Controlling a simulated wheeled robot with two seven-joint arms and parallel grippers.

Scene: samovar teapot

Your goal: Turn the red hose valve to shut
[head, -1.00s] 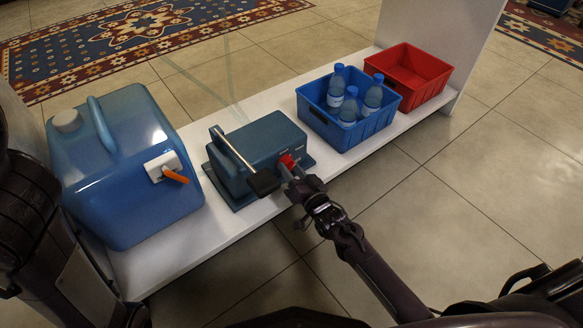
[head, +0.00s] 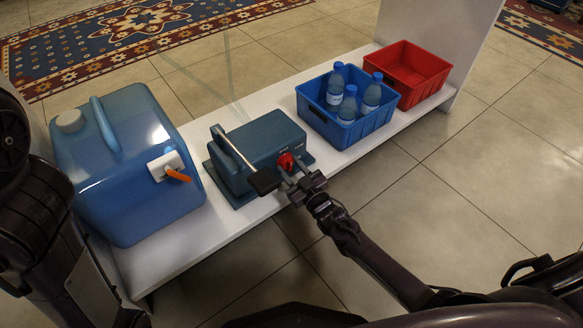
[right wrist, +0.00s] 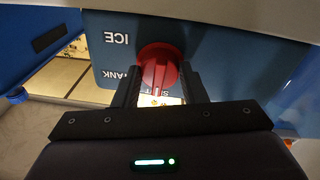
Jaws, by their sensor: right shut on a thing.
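The red hose valve (head: 285,162) is a round knob on the front of the blue-grey pump box (head: 262,140). My right gripper (head: 293,173) reaches it from the front. In the right wrist view the valve (right wrist: 157,66) has a raised bar, and the two black fingers (right wrist: 161,88) stand on either side of it, shut on it. Upside-down letters reading "ICE" and "TANK" show on the panel left of the valve; another label below it is mostly hidden. My left arm is at the left edge of the head view, its gripper out of view.
A lever with a black grip (head: 265,181) juts out just left of the valve. A blue water tank (head: 130,170) with an orange tap stands left on the white shelf (head: 240,220). A blue crate (head: 345,130) with bottles and an empty red crate (head: 428,92) stand right.

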